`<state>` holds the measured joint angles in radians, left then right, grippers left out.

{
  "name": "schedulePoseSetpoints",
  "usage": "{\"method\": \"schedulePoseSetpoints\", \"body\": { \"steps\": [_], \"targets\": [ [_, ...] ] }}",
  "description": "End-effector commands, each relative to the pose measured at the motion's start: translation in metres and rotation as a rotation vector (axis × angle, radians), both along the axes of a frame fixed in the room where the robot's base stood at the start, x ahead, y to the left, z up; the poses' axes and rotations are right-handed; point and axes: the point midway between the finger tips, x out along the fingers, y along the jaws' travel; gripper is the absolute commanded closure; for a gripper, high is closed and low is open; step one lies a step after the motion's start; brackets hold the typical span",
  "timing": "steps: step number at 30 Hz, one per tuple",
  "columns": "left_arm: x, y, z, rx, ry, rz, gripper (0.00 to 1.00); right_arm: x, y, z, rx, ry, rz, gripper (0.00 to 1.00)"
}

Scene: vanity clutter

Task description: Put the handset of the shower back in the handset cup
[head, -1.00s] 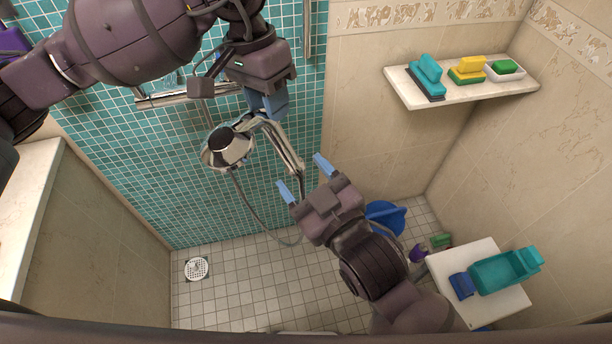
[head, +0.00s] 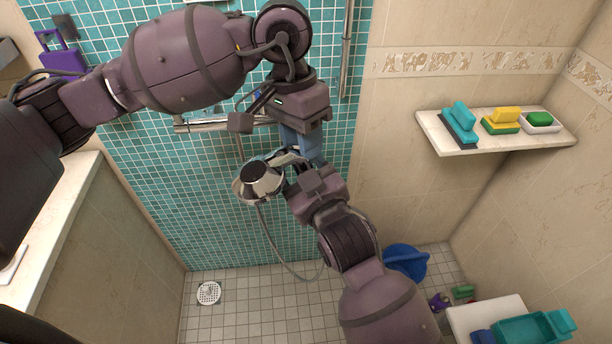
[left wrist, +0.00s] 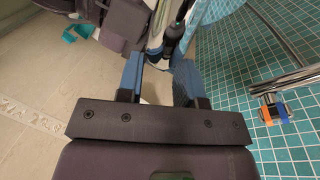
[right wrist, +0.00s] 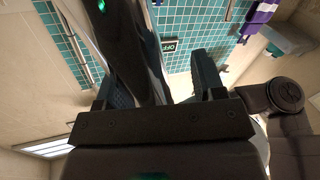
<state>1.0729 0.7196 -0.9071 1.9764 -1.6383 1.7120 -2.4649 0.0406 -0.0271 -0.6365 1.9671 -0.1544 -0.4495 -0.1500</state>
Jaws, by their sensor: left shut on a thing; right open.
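The chrome shower handset (head: 258,180) hangs in the middle of the head view, its round head at the left and its hose below. My left gripper (head: 304,146) is above its handle, shut on it; chrome also shows by the fingers in the left wrist view (left wrist: 160,68). My right gripper (head: 294,166) is close under the left one, at the handle, open. In the right wrist view, its fingers (right wrist: 165,85) stand apart with a dark shape and chrome beyond. I cannot make out the handset cup; my arms hide part of the wall.
A chrome wall bar (head: 205,125) lies behind my left arm, and a vertical rail (head: 347,45) is to its right. A blue basin (head: 407,262) and white stool (head: 485,312) are below.

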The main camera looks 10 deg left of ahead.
Motion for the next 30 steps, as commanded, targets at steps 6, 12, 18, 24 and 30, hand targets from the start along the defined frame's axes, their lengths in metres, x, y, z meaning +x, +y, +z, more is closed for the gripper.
{"method": "schedulePoseSetpoints", "body": {
  "steps": [6,12,18,24,30],
  "targets": [
    [-0.0001,-0.0003,0.0005,-0.002,0.000,-0.001,0.99,0.0011,0.0008,-0.0002,0.000,0.000,0.000,0.37],
    [-0.0004,-0.0005,0.0005,-0.001,0.000,-0.002,0.99,0.0010,0.0007,-0.0002,0.000,0.000,0.000,0.57],
    [-0.0003,-0.0010,0.0008,-0.003,-0.001,-0.002,0.99,0.0005,0.0014,-0.0003,0.000,0.000,0.002,0.88],
    [-0.0002,-0.0013,0.0009,-0.004,-0.001,-0.001,0.48,0.0002,0.0021,0.0006,0.001,-0.001,0.002,1.00],
    [-0.0001,-0.0005,0.0004,-0.002,0.000,-0.001,0.37,0.0006,0.0013,0.0006,0.001,-0.001,0.002,1.00]
  ]
}}
